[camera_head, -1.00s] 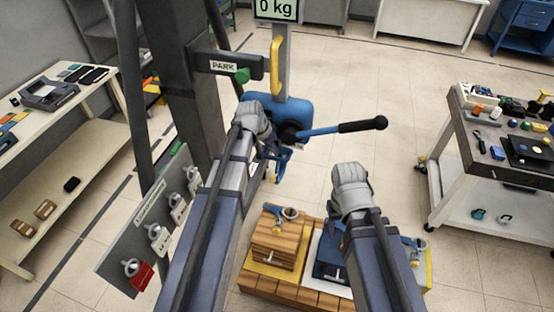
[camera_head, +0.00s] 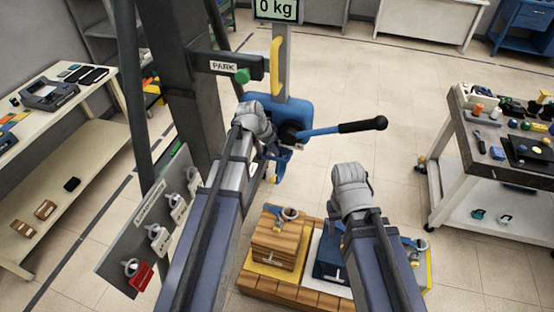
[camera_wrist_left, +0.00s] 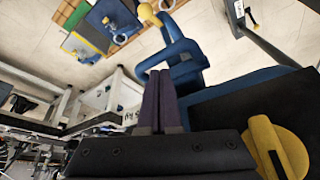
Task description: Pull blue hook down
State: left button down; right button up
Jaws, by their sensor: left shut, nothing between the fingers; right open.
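The blue hook (camera_head: 283,163) hangs below the blue hoist body (camera_head: 296,109), partly hidden behind my left wrist in the head view. In the left wrist view the hook (camera_wrist_left: 183,62) is a thick blue loop with a yellow knob at its end. My left gripper (camera_wrist_left: 160,76) is shut and empty. Its dark fingertips are at the hook's loop; I cannot tell whether they touch it or reach inside it. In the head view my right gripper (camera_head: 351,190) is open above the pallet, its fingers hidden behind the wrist.
A lever with a black grip (camera_head: 362,126) sticks out right from the hoist. Below are a pallet with a wooden crate (camera_head: 278,246) and a blue block (camera_head: 328,262). A tag board (camera_head: 152,225) stands left, a cluttered table (camera_head: 450,150) right.

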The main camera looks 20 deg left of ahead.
aim_at(274, 176)
pick_arm(q)
jog(key=shift+f, duration=0.15)
dwell(0.3)
jog(key=shift+f+b, duration=6.75)
jog(key=shift+b, duration=0.15)
jog(key=shift+s+r+p, duration=0.35)
jog(key=shift+r+p, duration=0.15)
jog(key=shift+s+a+r+p, duration=0.1)
jog(key=shift+s+r+p, duration=0.75)
jog(key=shift+s, duration=0.25)
jog(key=shift+s+r+p, duration=0.85)
jog(key=shift+s, duration=0.25)
jog(key=shift+f, duration=0.1)
jog(key=s+d+f+n+g+y+b, duration=0.1)
jog(key=s+d+f+g+y+b, duration=0.1)
jog(key=s+d, duration=0.5)
jog(key=s+d+f+n+g+y+b, duration=0.1)
jog(key=s+d+f+g, duration=0.1)
jog(key=s+d, duration=0.4)
jog(key=s+f, duration=0.1)
jog(key=s, duration=0.4)
jog(key=shift+s+d+n+y+b, duration=0.3)
jog(key=shift+s+d+y+b, duration=0.05)
jog(key=shift+y, duration=0.05)
